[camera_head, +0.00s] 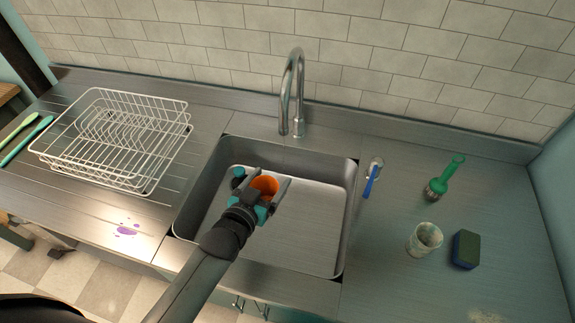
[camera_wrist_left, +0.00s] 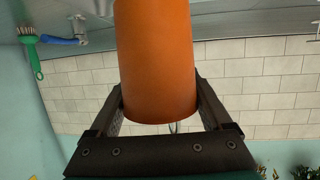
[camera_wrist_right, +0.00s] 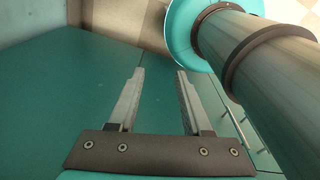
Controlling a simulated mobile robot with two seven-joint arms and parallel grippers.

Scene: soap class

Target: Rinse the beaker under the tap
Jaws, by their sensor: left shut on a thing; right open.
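An orange beaker (camera_head: 265,186) is held in my left gripper (camera_head: 268,178), over the left part of the sink (camera_head: 310,255). In the left wrist view the orange beaker (camera_wrist_left: 155,60) fills the space between the two fingers, which press on its sides. In the head view I see into its open top. The metal tap (camera_head: 292,90) stands behind the sink, and its spout end is above and behind the beaker. I see no water running. My right gripper (camera_wrist_right: 160,75) is open and empty in the right wrist view, away from the counter top.
A white dish rack (camera_head: 120,135) stands on the left. Right of the sink are a blue lever (camera_head: 371,183), a green brush (camera_head: 445,178), a pale speckled cup (camera_head: 425,238) and a dark sponge (camera_head: 466,250). A purple stain (camera_head: 127,230) marks the left counter.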

